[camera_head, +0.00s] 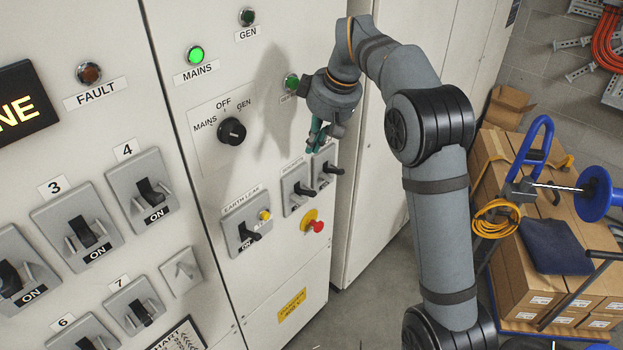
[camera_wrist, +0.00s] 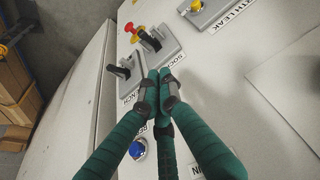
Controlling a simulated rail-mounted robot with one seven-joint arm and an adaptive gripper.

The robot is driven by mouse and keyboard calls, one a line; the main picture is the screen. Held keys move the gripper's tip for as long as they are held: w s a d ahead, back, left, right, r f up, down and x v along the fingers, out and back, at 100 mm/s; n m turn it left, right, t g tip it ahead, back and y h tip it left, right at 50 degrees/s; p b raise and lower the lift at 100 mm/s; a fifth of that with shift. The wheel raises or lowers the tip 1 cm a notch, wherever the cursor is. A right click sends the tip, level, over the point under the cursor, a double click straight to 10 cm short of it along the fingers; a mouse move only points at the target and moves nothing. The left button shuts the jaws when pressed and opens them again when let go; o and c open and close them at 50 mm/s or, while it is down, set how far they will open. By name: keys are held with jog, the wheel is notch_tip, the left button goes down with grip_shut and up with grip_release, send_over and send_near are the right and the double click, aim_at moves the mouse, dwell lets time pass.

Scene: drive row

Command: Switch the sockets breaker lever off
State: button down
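The sockets breaker (camera_head: 297,188) is a grey plate with a black lever on the white panel, right of the earth leak breaker. In the wrist view the sockets breaker (camera_wrist: 163,46) lies just beyond my fingertips, its lever sticking out. Its label is partly covered by my fingers. My gripper (camera_head: 317,147) hangs near the panel, above the sockets breaker and its right-hand neighbour in the head view. In the wrist view the green fingers of my gripper (camera_wrist: 158,88) have their tips together, with nothing seen between them. I see no clear contact with the lever.
The neighbouring breaker (camera_head: 325,167), labelled "...NCH" in the wrist view, sits close to the right. The earth leak breaker (camera_head: 246,231) is to the left, and a red emergency button (camera_head: 317,226) is below. A blue button (camera_wrist: 137,149) is near my fingers. Boxes (camera_head: 545,265) stand at right.

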jog(key=p, duration=0.1)
send_over(305, 192)
notch_tip(305, 192, down, 9)
jog(key=shift+f, duration=0.15)
jog(key=f, duration=0.1)
jog(key=d+f, duration=0.1)
jog(key=s+f+p, duration=0.1)
jog(key=shift+d+f, duration=0.15)
jog(key=shift+f, duration=0.3)
jog(key=shift+f+b, duration=0.15)
jog(key=shift+b, duration=0.25)
